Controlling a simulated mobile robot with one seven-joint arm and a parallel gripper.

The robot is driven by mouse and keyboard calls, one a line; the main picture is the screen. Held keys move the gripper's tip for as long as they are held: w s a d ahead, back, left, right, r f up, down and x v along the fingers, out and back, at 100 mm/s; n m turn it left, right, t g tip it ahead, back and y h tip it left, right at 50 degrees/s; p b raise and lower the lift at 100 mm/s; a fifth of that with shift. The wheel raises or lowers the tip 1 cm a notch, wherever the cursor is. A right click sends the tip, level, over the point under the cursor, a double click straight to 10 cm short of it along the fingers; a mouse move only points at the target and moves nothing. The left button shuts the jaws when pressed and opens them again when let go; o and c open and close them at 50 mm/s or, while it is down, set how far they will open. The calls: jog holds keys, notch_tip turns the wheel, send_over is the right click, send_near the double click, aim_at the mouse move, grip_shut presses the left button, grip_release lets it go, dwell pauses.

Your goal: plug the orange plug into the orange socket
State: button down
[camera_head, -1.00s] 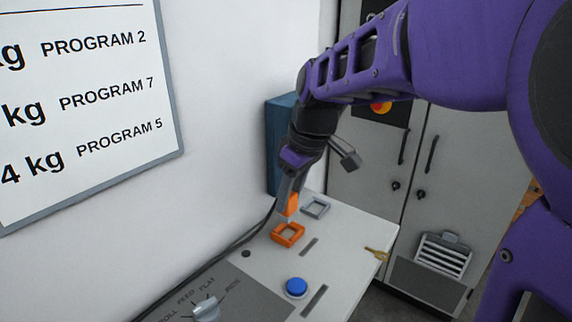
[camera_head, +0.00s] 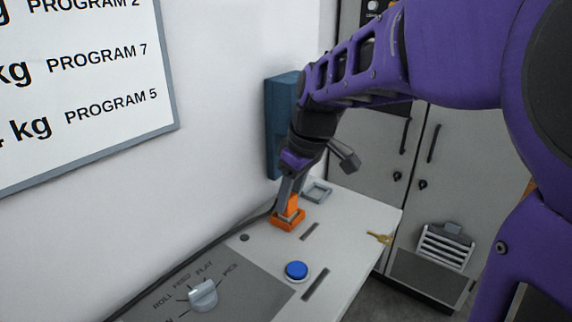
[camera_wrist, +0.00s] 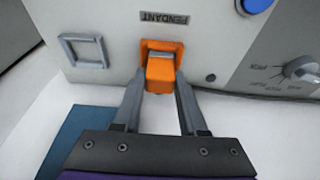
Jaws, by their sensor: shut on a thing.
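The orange plug (camera_wrist: 160,75) is a small block held between the fingers of my gripper (camera_wrist: 160,95), which is shut on it. The orange socket (camera_wrist: 176,46) is a square orange frame on the light panel, below a label reading PENDANT in the wrist view. In the head view the plug (camera_head: 292,203) stands upright over the socket (camera_head: 288,225), and its lower end meets the frame. The plug and fingers hide part of the opening, so I cannot tell how deep the plug sits. My gripper (camera_head: 292,188) also shows there, pointing down.
A grey square frame (camera_head: 317,192) lies just behind the orange socket. A blue button (camera_head: 296,270), a selector knob (camera_head: 203,294) and a brass key (camera_head: 379,238) are on the panel. A dark cable (camera_head: 195,267) runs along the wall. A blue box (camera_head: 283,100) stands behind.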

jog(key=shift+f, duration=0.25)
dwell(0.6)
jog(key=shift+c, duration=1.9)
grip_release()
jog(key=shift+r, duration=0.1)
